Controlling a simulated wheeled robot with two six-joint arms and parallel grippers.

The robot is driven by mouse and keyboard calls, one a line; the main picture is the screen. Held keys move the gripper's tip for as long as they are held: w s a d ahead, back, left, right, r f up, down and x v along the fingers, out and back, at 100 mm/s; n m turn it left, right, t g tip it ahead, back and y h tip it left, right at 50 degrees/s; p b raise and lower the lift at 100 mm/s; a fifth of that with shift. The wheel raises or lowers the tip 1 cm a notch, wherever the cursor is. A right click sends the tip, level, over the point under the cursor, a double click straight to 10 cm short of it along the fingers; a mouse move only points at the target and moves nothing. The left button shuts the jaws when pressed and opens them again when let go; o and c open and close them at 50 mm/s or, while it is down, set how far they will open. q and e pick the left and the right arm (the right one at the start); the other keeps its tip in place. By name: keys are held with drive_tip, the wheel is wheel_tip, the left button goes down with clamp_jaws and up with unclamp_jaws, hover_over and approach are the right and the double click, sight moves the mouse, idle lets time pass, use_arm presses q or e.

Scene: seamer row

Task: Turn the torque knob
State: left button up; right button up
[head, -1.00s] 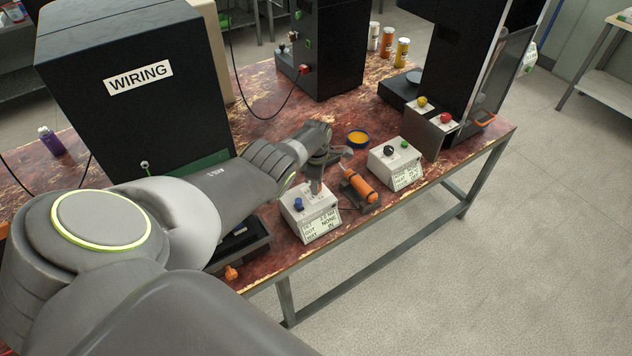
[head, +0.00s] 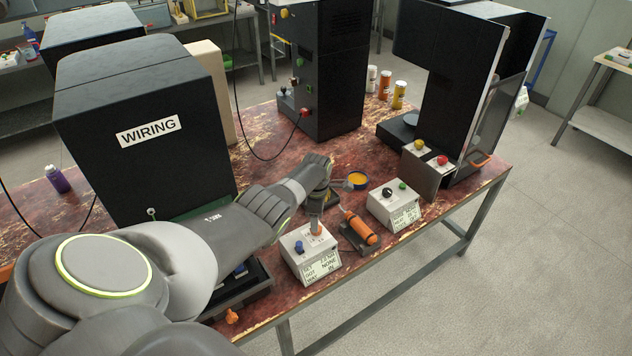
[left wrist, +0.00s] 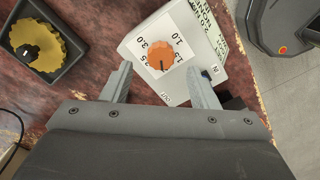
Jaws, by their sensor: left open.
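The knob also shows in the head view (head: 316,227). My left gripper (left wrist: 159,70) is open above the box, one finger on each side of the knob's lower edge in the wrist view. Whether the fingers touch the knob cannot be told. A blue button (head: 299,247) sits on the same box, mostly hidden by the right finger in the wrist view. My right gripper is out of view.
An orange cylindrical tool (head: 361,228) in a dark cradle and a second white box (head: 393,208) stand to the right. A yellow dial in a black holder (left wrist: 38,45) lies left of the box in the wrist view.

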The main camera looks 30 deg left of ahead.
use_arm(q)
wheel_tip(320, 180, up, 13)
drive_tip(key=p, duration=0.1)
drive_tip(key=shift+r, duration=0.15)
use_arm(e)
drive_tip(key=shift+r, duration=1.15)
